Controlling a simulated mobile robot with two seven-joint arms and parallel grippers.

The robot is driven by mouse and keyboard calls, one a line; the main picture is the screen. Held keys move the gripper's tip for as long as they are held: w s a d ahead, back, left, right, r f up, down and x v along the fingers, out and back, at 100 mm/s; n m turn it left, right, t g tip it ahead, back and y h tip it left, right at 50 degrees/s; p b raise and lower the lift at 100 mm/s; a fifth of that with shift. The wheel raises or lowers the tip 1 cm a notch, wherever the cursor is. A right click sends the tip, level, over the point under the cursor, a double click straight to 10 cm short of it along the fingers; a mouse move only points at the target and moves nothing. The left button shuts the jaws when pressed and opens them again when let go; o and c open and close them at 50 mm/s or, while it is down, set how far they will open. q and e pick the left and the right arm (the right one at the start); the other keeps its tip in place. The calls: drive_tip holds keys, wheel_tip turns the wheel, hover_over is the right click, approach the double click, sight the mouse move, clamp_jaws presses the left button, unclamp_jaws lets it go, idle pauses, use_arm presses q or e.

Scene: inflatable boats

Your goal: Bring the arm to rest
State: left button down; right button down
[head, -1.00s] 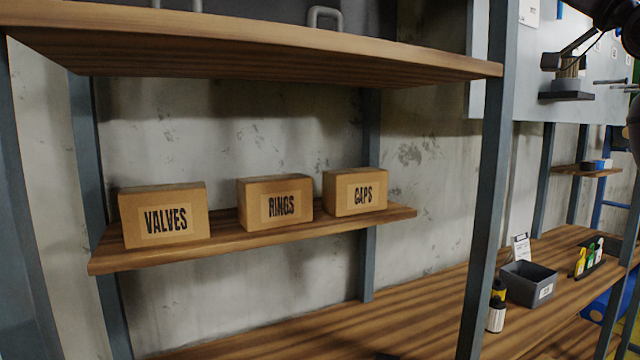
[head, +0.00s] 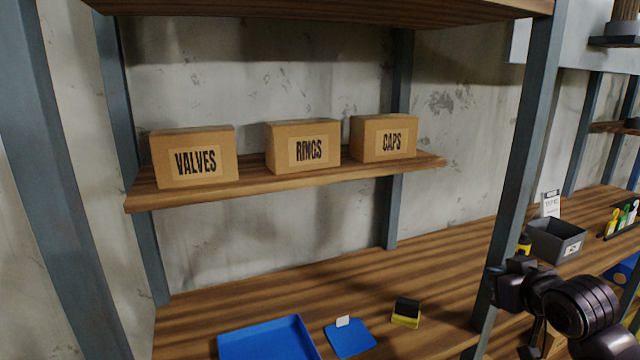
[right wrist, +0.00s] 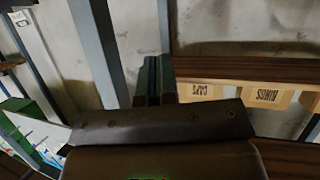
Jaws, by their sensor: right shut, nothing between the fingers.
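My right arm (head: 580,305) is at the lower right of the head view, dark and bent, in front of the shelf's right post. In the right wrist view my right gripper (right wrist: 155,78) has its two narrow fingers side by side, shut and empty. Behind the fingers there is open air and the shelf with the boxes. In the head view the fingertips are hard to make out among the dark arm links. My left gripper is in neither view.
Boxes marked VALVES (head: 194,158), RINGS (head: 303,146) and CAPS (head: 384,138) stand on the wooden shelf (head: 240,181). Below, the bench (head: 250,295) holds a blue tray (head: 262,338), a blue mat (head: 350,338), a yellow-black block (head: 406,313) and a grey bin (head: 556,241).

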drive_tip(key=s+a+f+g+h, duration=0.15)
drive_tip(key=s+f+g, duration=0.25)
drive_tip(key=s+f, duration=1.05)
drive_tip(key=s+a+f+m+g+h, duration=0.1)
drive_tip(key=s+f+g, duration=0.25)
drive_tip(key=s, duration=0.55)
drive_tip(key=s+a+f+m+g, duration=0.15)
drive_tip(key=s+f, duration=0.25)
drive_tip(key=s, duration=0.5)
drive_tip(key=w+f+t, duration=0.7)
drive_tip(key=f, duration=0.3)
drive_tip(key=shift+a+f+n, duration=0.15)
drive_tip(key=shift+f+n, duration=0.2)
drive_tip(key=shift+n, duration=0.1)
drive_tip(key=shift+y, duration=0.25)
